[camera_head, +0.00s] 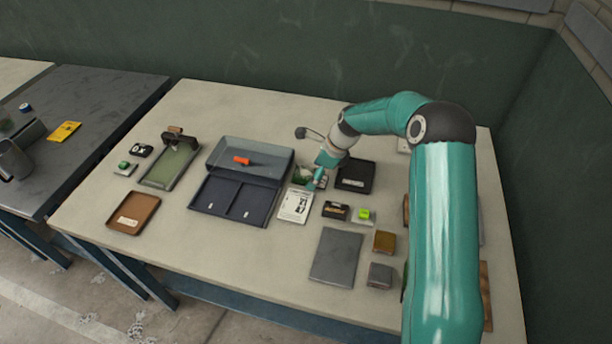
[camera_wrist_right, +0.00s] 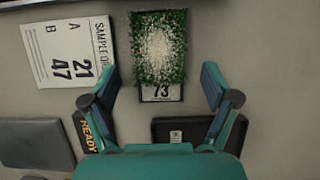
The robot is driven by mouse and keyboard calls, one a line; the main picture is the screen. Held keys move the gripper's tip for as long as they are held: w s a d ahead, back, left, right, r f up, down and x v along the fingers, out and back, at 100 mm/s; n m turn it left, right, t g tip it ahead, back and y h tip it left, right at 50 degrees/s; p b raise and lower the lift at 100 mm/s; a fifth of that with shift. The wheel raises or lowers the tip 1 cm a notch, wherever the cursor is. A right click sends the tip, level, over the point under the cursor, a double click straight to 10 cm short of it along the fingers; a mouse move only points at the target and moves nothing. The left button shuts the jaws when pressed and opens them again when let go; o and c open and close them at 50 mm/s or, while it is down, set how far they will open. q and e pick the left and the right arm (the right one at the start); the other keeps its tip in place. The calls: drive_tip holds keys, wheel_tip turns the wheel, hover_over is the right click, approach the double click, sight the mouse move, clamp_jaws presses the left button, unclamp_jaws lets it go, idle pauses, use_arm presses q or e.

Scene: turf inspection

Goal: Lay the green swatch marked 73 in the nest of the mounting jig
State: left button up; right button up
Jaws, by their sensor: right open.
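The green swatch (camera_wrist_right: 159,50) is a small turf pad with a pale worn middle and a label reading 73 on its near edge. In the right wrist view it lies between the fingers of my open right gripper (camera_wrist_right: 160,82), which do not touch it visibly. In the head view my right gripper (camera_head: 315,180) is over the swatch (camera_head: 302,173) and partly hides it. A greenish tray with an upright clamp-like piece (camera_head: 172,168), at the left of the table, looks like the mounting jig; its bed looks empty. My left gripper is not in view.
A paper card (camera_head: 293,206) lies just in front of the swatch. A black box (camera_head: 355,176), a small device marked READY (camera_wrist_right: 88,132) and a grey plate (camera_head: 336,256) are close by. A dark two-part tray (camera_head: 235,201) and a grey bin (camera_head: 262,155) stand between swatch and jig.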

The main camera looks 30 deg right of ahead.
drive_tip(key=c, duration=0.9)
drive_tip(key=shift+c, duration=0.2)
drive_tip(key=shift+r, duration=0.1)
